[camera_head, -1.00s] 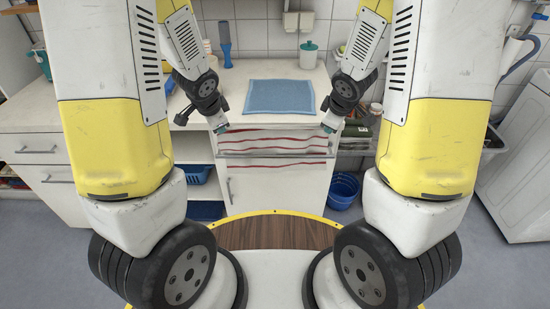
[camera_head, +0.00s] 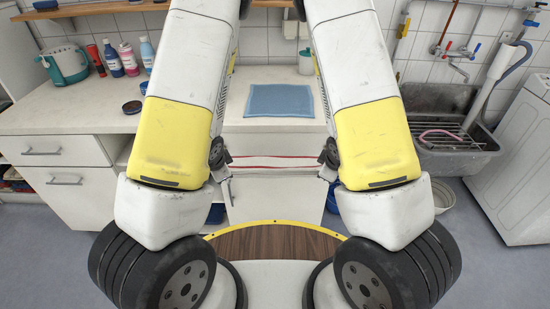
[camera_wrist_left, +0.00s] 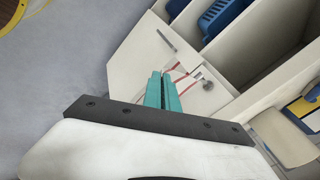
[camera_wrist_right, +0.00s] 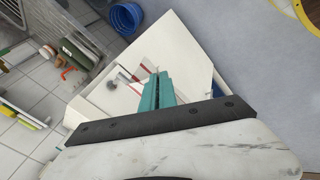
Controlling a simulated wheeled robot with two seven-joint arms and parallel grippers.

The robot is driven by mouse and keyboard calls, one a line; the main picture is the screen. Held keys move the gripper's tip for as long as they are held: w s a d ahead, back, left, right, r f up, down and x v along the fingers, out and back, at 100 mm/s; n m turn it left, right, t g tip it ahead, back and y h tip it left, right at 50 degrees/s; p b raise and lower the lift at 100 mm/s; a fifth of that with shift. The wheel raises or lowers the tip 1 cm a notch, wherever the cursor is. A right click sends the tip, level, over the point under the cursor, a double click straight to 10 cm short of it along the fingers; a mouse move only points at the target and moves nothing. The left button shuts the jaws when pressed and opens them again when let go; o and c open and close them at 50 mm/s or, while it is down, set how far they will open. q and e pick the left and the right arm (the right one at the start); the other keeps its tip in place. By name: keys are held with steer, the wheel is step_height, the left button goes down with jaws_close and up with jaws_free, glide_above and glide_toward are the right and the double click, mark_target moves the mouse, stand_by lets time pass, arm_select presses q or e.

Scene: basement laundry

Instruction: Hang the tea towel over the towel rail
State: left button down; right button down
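The tea towel (camera_head: 278,163), white with red stripes, shows as a narrow band across the front of the white cabinet below the worktop. Its stripes also show past the fingertips in both wrist views. My left gripper (camera_head: 229,190) is at its left end and my right gripper (camera_head: 326,178) at its right end. The teal fingers of the left gripper (camera_wrist_left: 162,88) and the right gripper (camera_wrist_right: 156,88) are closed together, apparently on the towel's edge. The towel rail is mostly hidden; a grey knob-like end (camera_wrist_left: 207,85) shows in the left wrist view.
A blue folded cloth (camera_head: 280,100) lies on the worktop (camera_head: 275,72) above. A grey sink (camera_head: 445,140) and white machine (camera_head: 525,160) stand right. Drawers (camera_head: 58,165) are at left. A blue bucket (camera_wrist_right: 126,17) is on the floor beside the cabinet.

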arm_select(q)
steer(key=shift+s+f, duration=0.15)
steer(key=shift+f, duration=0.2)
arm_select(e)
steer(key=shift+s+f, duration=0.15)
steer(key=shift+f, duration=0.2)
arm_select(q)
steer(key=c, duration=1.4)
jaws_free()
arm_select(e)
steer(key=c, duration=1.4)
jaws_free()
arm_select(q)
steer(key=shift+s, duration=0.1)
arm_select(e)
steer(key=shift+s, duration=0.1)
